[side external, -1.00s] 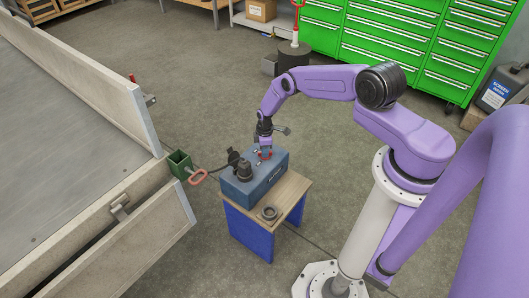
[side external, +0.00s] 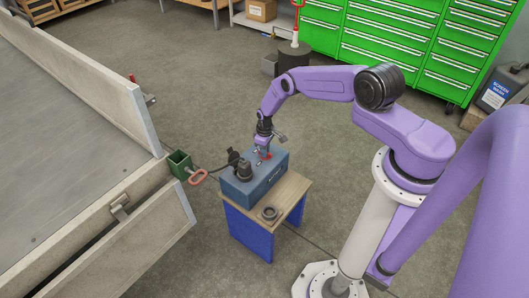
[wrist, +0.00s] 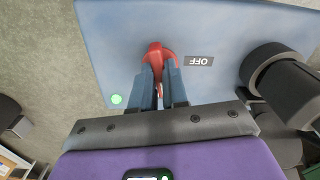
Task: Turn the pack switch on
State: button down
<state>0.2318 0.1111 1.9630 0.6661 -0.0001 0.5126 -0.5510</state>
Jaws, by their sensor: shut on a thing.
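The blue battery pack (side external: 256,181) sits on a small table. Its red switch handle (wrist: 155,52) is on the top face, beside a label reading OFF (wrist: 199,61), upside down in the wrist view. The red handle also shows in the side view (side external: 267,156). A bright green round spot (wrist: 116,99) is on the same face, left of the switch in the wrist view. My gripper (wrist: 161,76) is shut on the red handle, with a finger on either side; it reaches down from above in the side view (side external: 263,147). The fingers hide part of the handle.
A black round connector (wrist: 279,78) stands on the pack near the switch, with a cable running toward the trailer (side external: 150,215). A dark ring (side external: 269,213) lies on the wooden table top (side external: 290,193). Green drawer cabinets (side external: 390,40) stand at the back.

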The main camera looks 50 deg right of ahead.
jog(key=shift+m, duration=1.5)
jog(key=c, duration=1)
grip_release()
jog(key=shift+c, duration=0.2)
jog(key=shift+r, duration=0.1)
jog(key=shift+r, duration=2.9)
